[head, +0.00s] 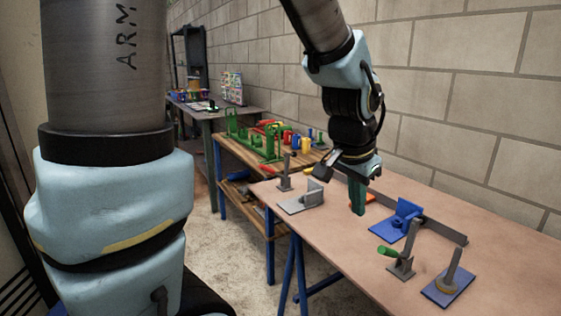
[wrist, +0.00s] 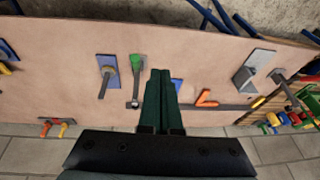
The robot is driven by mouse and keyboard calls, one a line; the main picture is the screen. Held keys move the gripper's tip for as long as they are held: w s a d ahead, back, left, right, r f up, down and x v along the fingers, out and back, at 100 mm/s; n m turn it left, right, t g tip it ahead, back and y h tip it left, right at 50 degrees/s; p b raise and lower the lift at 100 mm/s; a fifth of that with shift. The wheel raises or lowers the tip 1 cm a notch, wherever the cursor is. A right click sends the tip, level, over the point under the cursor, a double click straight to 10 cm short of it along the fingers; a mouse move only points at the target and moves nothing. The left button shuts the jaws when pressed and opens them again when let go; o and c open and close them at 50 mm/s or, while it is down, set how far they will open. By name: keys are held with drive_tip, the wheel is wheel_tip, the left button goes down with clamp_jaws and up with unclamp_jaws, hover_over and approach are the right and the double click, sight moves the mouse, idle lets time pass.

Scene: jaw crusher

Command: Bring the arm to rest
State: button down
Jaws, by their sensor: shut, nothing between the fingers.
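My gripper (head: 358,196) hangs from my arm over the pinkish-brown table, with its green fingers pointing down. In the wrist view its two fingers (wrist: 161,78) lie side by side, closed together with nothing between them. The fingers hide part of the blue bracket in the wrist view. Whether the fingertips touch the table top cannot be told.
On the table (head: 330,268) stand a blue bracket (head: 398,222), a green-handled clamp (head: 400,260), a blue plate with a post (head: 448,282), a grey bracket (head: 304,202) and an orange piece (wrist: 207,98). A wooden bench (head: 240,153) stands behind; a block wall (head: 450,80) borders the right.

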drive_tip(key=w+a+f+n+y, duration=0.1)
drive_tip(key=a+n, duration=0.4)
drive_tip(key=a, duration=0.7)
drive_tip(key=w+a+f+n+g+y+p, duration=0.1)
drive_tip(key=a+f+n, duration=0.3)
drive_tip(key=a, duration=0.8)
drive_tip(key=shift+a+f+n, duration=0.2)
drive_tip(key=shift+n, duration=0.6)
